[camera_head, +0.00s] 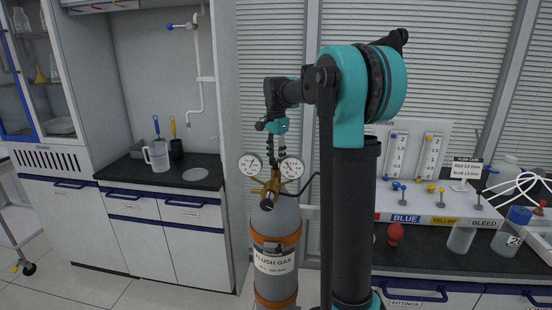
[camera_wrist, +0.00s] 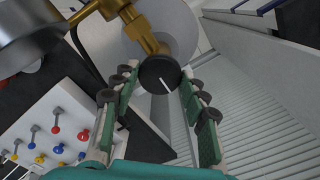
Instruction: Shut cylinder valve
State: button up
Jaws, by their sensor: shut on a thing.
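The grey gas cylinder (camera_head: 272,222), labelled for flush gas, stands upright at the centre of the head view. A brass valve and regulator (camera_head: 273,186) sits on its top; its brass body also shows in the wrist view (camera_wrist: 148,40). A round black valve knob (camera_wrist: 160,75) with a white line across its face is on the brass stem. My gripper (camera_head: 277,163) points down from above the valve. In the wrist view its green, pad-tipped fingers (camera_wrist: 158,82) are on either side of the knob and shut on it.
Two round gauges (camera_head: 291,168) flank the valve close to my fingers. An orange strap (camera_head: 275,240) circles the cylinder. A panel with coloured knobs (camera_head: 425,203) stands on the right bench. A beaker (camera_head: 157,156) stands on the left counter.

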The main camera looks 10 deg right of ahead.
aim_at(276, 161)
dwell(0.3)
jog(key=o, duration=1.1)
jog(key=shift+o, duration=0.2)
notch_tip(276, 161, up, 12)
